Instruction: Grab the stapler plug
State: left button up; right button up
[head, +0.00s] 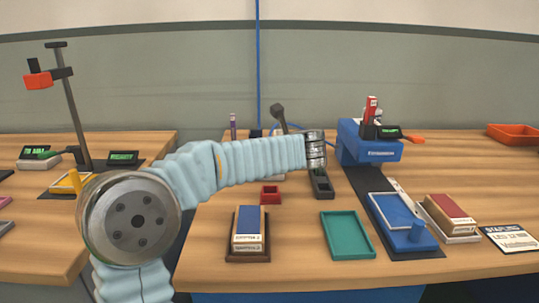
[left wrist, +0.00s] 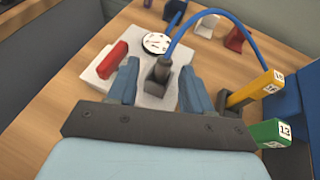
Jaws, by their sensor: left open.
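The black plug (left wrist: 158,70) with a thick blue cable (left wrist: 200,17) stands on a pale box (left wrist: 108,85) in the left wrist view. The box also carries a red switch (left wrist: 112,60) and a white round dial (left wrist: 157,43). My left gripper (left wrist: 160,66) is open, with one finger on each side of the plug and visible gaps between. In the head view my left arm reaches in from the left, and its fingers and the plug are hidden behind it. A blue cable (head: 258,60) hangs down the wall there. My right gripper is not in view.
A blue machine (head: 368,148) stands right of my wrist; its side (left wrist: 290,95) is close in the wrist view, near yellow (left wrist: 257,88) and green (left wrist: 272,133) numbered pieces. A green tray (head: 347,236) and a stamp block (head: 249,229) lie nearer. Bare wood lies between them.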

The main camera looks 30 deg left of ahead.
pick_arm(q)
jog(key=x, duration=0.3)
jog(key=p+x, duration=0.1)
jog(key=x, duration=0.1)
jog(key=shift+w+a+r, duration=0.15)
jog(key=shift+w, duration=0.25)
grip_shut()
